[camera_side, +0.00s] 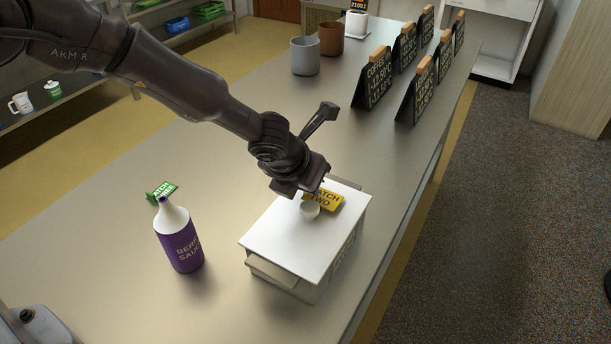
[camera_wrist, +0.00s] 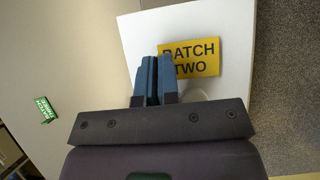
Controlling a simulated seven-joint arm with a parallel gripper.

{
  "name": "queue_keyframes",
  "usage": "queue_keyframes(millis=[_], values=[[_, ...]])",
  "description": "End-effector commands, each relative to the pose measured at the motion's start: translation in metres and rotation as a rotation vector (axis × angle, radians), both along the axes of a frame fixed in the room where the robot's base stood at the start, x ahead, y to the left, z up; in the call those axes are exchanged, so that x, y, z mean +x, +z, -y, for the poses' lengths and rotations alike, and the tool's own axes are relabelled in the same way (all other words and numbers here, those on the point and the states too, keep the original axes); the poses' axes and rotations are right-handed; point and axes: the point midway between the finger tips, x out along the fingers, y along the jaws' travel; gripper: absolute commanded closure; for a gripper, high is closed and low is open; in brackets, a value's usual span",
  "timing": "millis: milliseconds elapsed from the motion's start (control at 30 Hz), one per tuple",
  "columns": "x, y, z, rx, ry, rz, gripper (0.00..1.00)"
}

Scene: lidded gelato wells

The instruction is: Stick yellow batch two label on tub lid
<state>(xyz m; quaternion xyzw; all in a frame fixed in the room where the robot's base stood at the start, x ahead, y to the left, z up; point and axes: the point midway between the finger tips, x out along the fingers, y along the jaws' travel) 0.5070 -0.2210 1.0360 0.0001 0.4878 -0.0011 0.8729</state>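The yellow label (camera_side: 326,201), reading BATCH TWO, is at the top of the white tub lid (camera_side: 285,235), beside its round knob (camera_side: 309,211). It also shows in the wrist view (camera_wrist: 198,58), with its left edge at my fingers. My gripper (camera_wrist: 157,72) has its fingers nearly together at that edge and looks shut on the label. In the side view my gripper (camera_side: 312,190) is low over the lid's far side and hides the label's left end. I cannot tell whether the label touches the lid.
A purple sauce bottle (camera_side: 180,240) stands left of the tub (camera_side: 325,278). Grey (camera_side: 305,56) and brown (camera_side: 331,39) cups and several black signs (camera_side: 374,80) stand farther back. The counter's left middle is clear.

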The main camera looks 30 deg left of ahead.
Motion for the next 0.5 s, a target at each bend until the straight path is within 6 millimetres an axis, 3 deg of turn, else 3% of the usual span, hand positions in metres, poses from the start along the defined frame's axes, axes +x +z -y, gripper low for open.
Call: queue_keyframes(millis=[500], values=[[0.0001,-0.0050,0.0000,-0.001,0.001,0.000,1.00]])
